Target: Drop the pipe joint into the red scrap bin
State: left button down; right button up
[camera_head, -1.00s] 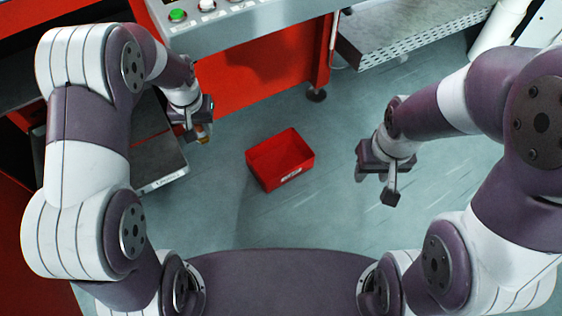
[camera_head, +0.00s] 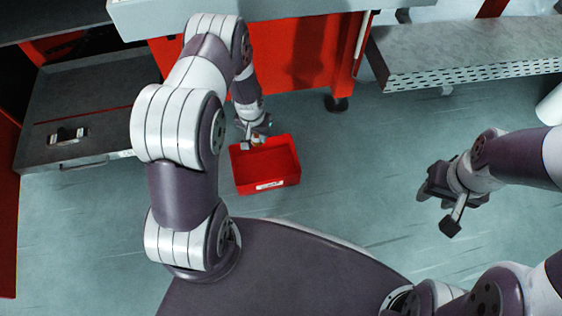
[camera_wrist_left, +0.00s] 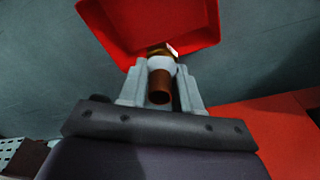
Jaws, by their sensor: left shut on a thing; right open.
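The red scrap bin (camera_head: 265,183) stands on the floor in the middle of the head view, open at the top, with a white label on its near side. My left gripper (camera_head: 256,139) is at the bin's far rim, and in the left wrist view it is shut on the pipe joint (camera_wrist_left: 160,86), a copper-brown tube with a pale collar. The bin (camera_wrist_left: 112,27) fills the top of the wrist view, just beyond the joint. Whether the joint is over the bin's opening is hard to tell. My right gripper (camera_head: 447,206) is open and empty, at the right.
A red machine frame (camera_head: 300,62) with a foot stands behind the bin. A grey perforated shelf (camera_head: 460,55) is at the upper right. A grey drawer unit (camera_head: 85,115) with a handle is at the left. The floor right of the bin is clear.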

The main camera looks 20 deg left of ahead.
pick_arm(q)
jog(key=shift+s+f+b, duration=0.1)
jog(key=shift+f+b, duration=0.25)
jog(key=shift+f, duration=0.15)
notch_tip(320, 180, down, 5)
jog(key=b, duration=0.5)
jog(key=c, duration=0.7)
grip_release()
jog(key=shift+r, duration=0.1)
jog(key=r+p, duration=0.3)
jog(key=r, duration=0.1)
jog(key=s+r+p, duration=0.1)
jog(key=r+p, duration=0.2)
jog(key=r, duration=0.1)
jog(key=r+p, duration=0.3)
jog(key=r, duration=0.1)
jog(key=shift+s+r, duration=0.3)
